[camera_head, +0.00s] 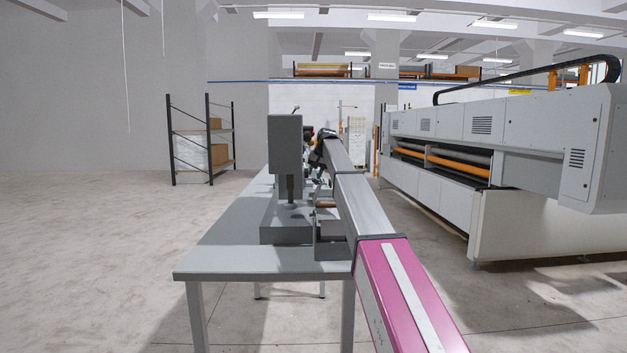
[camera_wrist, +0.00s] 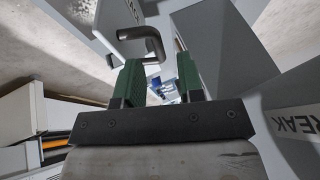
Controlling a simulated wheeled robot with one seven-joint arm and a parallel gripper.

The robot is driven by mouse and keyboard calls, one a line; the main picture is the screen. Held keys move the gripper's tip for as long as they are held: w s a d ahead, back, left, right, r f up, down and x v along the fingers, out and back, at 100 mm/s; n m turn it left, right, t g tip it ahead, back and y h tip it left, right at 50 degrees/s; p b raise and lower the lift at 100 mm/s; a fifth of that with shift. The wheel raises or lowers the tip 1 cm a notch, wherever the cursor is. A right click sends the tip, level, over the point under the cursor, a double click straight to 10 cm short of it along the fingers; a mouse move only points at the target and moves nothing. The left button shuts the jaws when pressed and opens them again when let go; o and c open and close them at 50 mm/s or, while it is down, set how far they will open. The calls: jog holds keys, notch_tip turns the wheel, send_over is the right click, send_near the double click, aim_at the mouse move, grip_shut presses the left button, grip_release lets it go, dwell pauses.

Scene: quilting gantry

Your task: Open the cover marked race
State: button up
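In the wrist view, the two green fingers of my gripper (camera_wrist: 160,82) stand apart with a gap between them. A bent dark metal handle (camera_wrist: 152,36) is just beyond the fingertips, near the left finger; I cannot tell if they touch. The handle is fixed to a grey panel (camera_wrist: 112,22), with part of a label, seemingly "AC", at the top edge. The full word is cut off. Another grey panel at the right carries letters reading "REAK" (camera_wrist: 300,133). In the head view, my gripper is at the far end of my arm, too small to make out beside a grey machine (camera_head: 285,145).
The machine stands on a long grey table (camera_head: 225,262). A large quilting machine (camera_head: 520,130) fills the right side. A shelf rack (camera_head: 203,140) with boxes stands at the back left. The floor left of the table is clear.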

jog(key=s+d, duration=0.6)
jog(key=s, duration=0.4)
jog(key=shift+d, duration=0.35)
jog(key=shift+r, duration=0.1)
jog(key=c, duration=0.5)
jog(key=w+r, duration=0.2)
jog(key=w, duration=0.1)
jog(key=w+r+n+y, duration=0.1)
jog(key=w+r, duration=0.1)
jog(key=w+a+r+y, duration=0.1)
jog(key=w+r, duration=0.1)
jog(key=w, duration=0.1)
jog(key=shift+w+r+n, duration=0.1)
jog(key=shift+w+n, duration=0.2)
grip_shut()
jog(key=shift+x, duration=5)
